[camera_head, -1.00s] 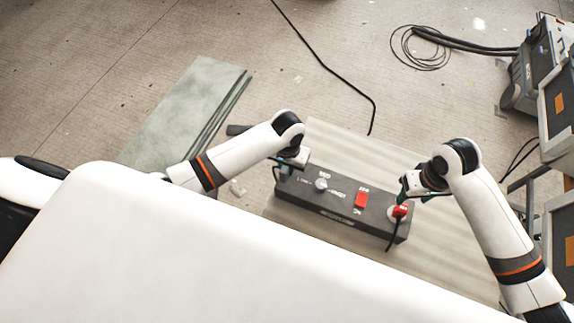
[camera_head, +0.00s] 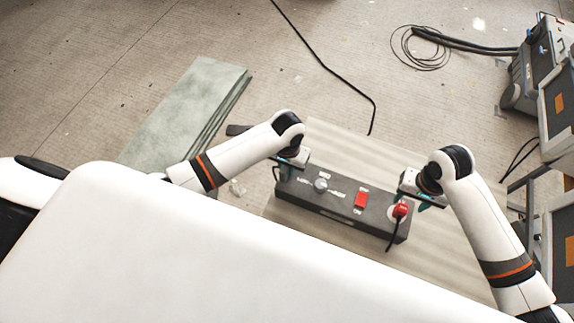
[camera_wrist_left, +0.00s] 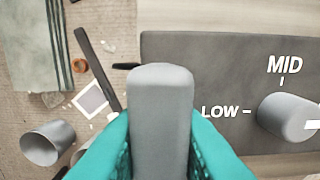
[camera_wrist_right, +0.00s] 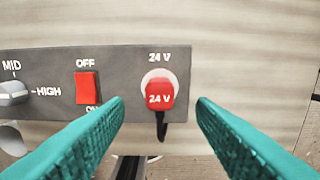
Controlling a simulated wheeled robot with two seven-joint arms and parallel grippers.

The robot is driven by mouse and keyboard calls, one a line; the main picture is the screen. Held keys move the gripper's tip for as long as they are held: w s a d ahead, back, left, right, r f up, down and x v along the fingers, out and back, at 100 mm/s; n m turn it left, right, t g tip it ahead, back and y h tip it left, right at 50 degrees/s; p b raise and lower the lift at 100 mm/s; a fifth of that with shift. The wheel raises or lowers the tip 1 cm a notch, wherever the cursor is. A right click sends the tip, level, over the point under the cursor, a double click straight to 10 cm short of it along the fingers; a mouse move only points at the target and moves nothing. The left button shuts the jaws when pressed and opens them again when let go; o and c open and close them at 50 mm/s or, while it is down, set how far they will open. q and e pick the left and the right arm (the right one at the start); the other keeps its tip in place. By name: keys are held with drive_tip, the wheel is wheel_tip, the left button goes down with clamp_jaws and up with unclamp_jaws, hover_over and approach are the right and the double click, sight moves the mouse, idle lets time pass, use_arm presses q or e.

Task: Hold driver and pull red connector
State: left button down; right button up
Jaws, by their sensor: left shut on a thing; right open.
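The driver (camera_head: 340,207) is a long dark grey box with a knob, a red switch (camera_head: 361,200) and a 24 V socket at its right end. The red connector (camera_head: 400,211) sits at that socket with a black cable hanging down. In the left wrist view, my left gripper (camera_wrist_left: 160,125) is shut on a rounded grey block (camera_wrist_left: 163,90) at the driver's left end. My right gripper (camera_head: 411,199) is open and empty. In the right wrist view, its teal fingers flank the red connector (camera_wrist_right: 159,95), with gaps on both sides.
The driver rests on a pale board (camera_head: 330,137). Green-grey slabs (camera_head: 190,110) lie to the left. Equipment cases (camera_head: 555,110) stand at the right. A black cable (camera_head: 335,75) and a coiled hose (camera_head: 420,48) lie on the floor behind.

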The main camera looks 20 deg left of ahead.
sight(404, 208)
wheel_tip(404, 208, down, 7)
drive_tip(key=shift+f, duration=0.15)
idle(0.4)
drive_tip(key=shift+c, duration=0.5)
idle(0.5)
clamp_jaws()
drive_tip(key=shift+r, duration=3.05)
drive_tip(key=shift+r, duration=2.5)
use_arm(q)
drive_tip(key=c, duration=1.2)
unclamp_jaws()
